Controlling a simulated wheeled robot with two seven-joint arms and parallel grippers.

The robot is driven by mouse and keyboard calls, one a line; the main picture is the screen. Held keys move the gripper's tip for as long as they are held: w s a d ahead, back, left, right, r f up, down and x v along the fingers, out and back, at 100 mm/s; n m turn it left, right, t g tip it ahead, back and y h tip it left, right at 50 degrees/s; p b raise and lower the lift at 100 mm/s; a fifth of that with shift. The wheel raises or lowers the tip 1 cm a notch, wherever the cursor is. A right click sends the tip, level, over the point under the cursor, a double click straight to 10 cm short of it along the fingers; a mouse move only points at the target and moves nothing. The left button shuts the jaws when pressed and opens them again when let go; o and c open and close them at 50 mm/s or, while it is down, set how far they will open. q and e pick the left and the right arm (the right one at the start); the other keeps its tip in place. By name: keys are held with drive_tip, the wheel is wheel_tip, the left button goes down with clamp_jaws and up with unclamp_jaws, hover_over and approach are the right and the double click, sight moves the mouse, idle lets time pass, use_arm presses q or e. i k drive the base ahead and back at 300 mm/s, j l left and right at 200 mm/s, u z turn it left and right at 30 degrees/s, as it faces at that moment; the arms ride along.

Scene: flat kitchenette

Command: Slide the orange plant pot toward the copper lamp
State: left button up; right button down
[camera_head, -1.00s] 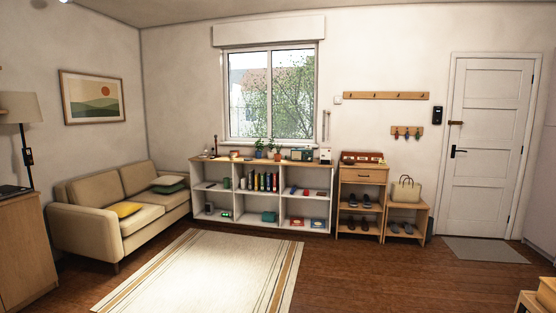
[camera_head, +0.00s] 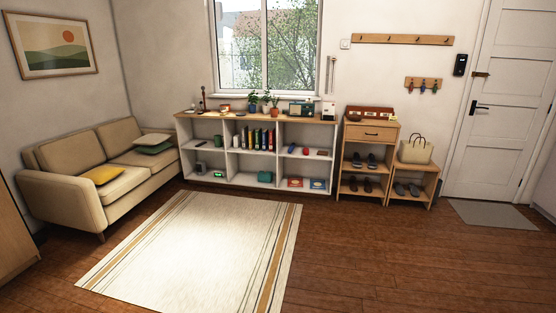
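An orange plant pot (camera_head: 276,112) with a green plant stands on top of the long white shelf unit (camera_head: 334,160), under the window. A blue pot (camera_head: 253,109) with a plant stands a little to its left, and more foliage shows between them. A slim reddish-brown upright thing (camera_head: 203,98) stands near the left end of the same top; it is too small to tell whether it is the copper lamp. Neither of my grippers is in view.
A radio (camera_head: 301,109) stands right of the orange pot. A small orange-brown item (camera_head: 225,108) lies left of the blue pot. A rug (camera_head: 195,250) covers the floor before the shelf. A sofa (camera_head: 100,170) stands left, a drawer cabinet (camera_head: 371,133) right.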

sight(273, 110)
drive_tip(key=i, duration=3.65)
